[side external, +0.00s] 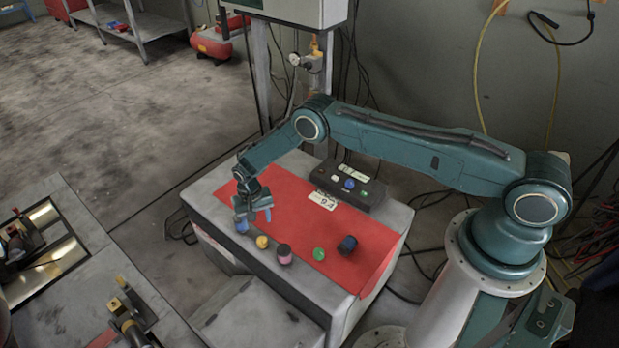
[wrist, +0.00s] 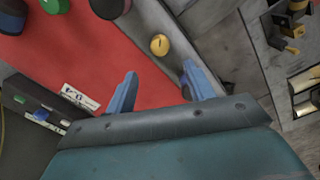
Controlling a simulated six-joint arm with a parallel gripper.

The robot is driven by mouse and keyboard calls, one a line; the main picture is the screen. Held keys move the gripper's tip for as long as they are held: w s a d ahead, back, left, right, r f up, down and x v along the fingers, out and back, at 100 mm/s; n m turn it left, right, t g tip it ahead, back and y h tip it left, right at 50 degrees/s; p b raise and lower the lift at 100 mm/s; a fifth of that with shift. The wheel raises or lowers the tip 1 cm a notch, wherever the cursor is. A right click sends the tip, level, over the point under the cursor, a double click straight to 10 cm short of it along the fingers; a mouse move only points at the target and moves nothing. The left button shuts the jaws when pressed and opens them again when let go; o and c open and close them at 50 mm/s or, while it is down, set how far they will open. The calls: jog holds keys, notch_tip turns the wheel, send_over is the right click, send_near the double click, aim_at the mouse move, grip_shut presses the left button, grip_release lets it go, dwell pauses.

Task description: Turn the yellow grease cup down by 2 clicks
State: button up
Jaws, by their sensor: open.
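The yellow grease cup (side external: 262,241) is a small round knob near the front left edge of the red mat. It also shows in the wrist view (wrist: 159,44), with a dark mark across its top. My gripper (side external: 254,218) is open, its blue fingers above the left end of the bench and a little behind the cup. In the wrist view the two fingers of my gripper (wrist: 160,85) are spread wide, with nothing between the tips. The cup lies beyond the tips, roughly midway between them, and the fingers do not touch it.
To the right of the yellow cup stand a dark pinkish cup (side external: 284,253), a green cup (side external: 319,254) and a dark blue one (side external: 347,245). A dark control box (side external: 349,186) with buttons and a white label (side external: 323,200) lie at the back. The red mat's middle is clear.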

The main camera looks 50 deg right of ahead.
jog(key=shift+r, duration=1.6)
jog(key=shift+r, duration=0.1)
notch_tip(320, 180, up, 30)
jog(key=s+d+n+t, duration=0.2)
jog(key=d, duration=0.1)
jog(key=s+d+r+n+t, duration=0.1)
jog(key=s+d+r, duration=0.1)
jog(key=s+r, duration=1.2)
jog(key=s+d+r+n+t, duration=0.1)
jog(key=s+r, duration=0.1)
jog(key=s, duration=0.9)
jog(key=s+d+r+n+t, duration=0.1)
jog(key=s+r, duration=0.2)
jog(key=s, duration=0.9)
jog(key=shift+s+r+n+t, duration=0.2)
jog(key=shift+r+n+t, duration=0.05)
jog(key=shift+n+t, duration=0.15)
